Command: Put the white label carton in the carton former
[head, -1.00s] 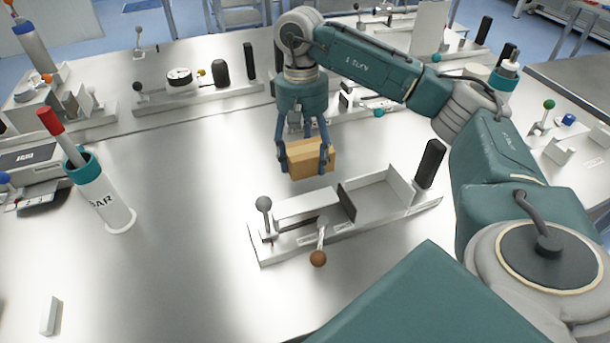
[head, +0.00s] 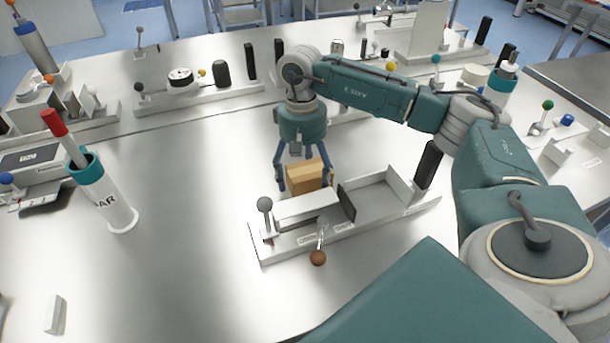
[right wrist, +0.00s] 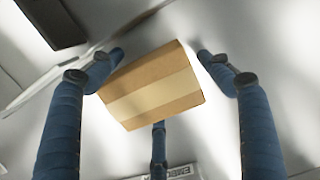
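A tan cardboard box with a paler band (head: 308,177) is behind the middle fixture, low over the table or on it; its underside is hidden. It also shows in the right wrist view (right wrist: 155,87). My right gripper (head: 304,184) is above and around the box. Its blue fingers are spread, with gaps beside the box in the right wrist view (right wrist: 158,75). The middle fixture (head: 385,203) has an open grey bay, a dark upright plate, a white block and levers. No thing is clearly marked as the white label carton or the carton former. My left gripper is out of view.
A white canister with a teal rim and red-topped rod (head: 107,205) stands at left. A small white block (head: 54,314) lies at front left. A fixture with a black-topped dial (head: 180,85) stands behind. The table between canister and middle fixture is clear.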

